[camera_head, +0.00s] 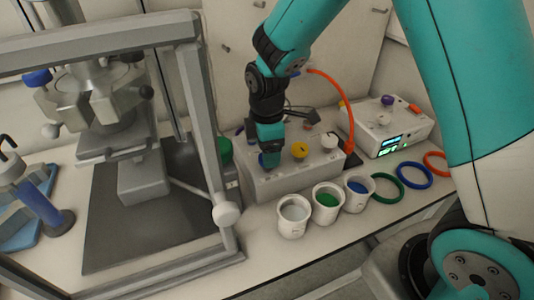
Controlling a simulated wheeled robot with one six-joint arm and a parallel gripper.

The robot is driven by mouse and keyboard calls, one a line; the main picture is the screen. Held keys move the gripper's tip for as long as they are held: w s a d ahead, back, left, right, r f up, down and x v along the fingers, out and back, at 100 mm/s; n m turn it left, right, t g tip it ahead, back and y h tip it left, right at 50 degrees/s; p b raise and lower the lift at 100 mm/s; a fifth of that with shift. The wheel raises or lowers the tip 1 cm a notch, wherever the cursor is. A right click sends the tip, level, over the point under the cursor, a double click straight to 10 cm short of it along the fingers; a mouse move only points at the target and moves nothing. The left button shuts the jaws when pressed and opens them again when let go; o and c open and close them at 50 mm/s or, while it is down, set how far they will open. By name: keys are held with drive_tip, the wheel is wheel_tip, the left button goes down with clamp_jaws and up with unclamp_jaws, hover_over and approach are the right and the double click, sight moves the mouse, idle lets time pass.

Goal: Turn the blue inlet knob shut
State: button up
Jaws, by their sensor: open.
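A blue knob (262,161) sits on the near left part of the grey box (290,181), mostly hidden by my gripper. My gripper (268,163) points down right at this knob, with its teal finger in front of it. The fingers look open. I cannot tell whether they touch the knob or how far it is turned. Another blue knob (37,77) sticks out at the left of the metal reactor (100,95), well away from my gripper.
A yellow knob (299,150) and a white knob (329,141) stand beside the blue one. White cups (293,222) stand in front of the box. A metal frame (203,120) is close on the left. An orange hose (340,100) arches behind, near a display unit (385,128).

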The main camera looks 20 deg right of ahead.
drive_tip(key=shift+f, duration=1.25)
drive_tip(key=c, duration=0.9)
drive_tip(key=shift+c, duration=0.2)
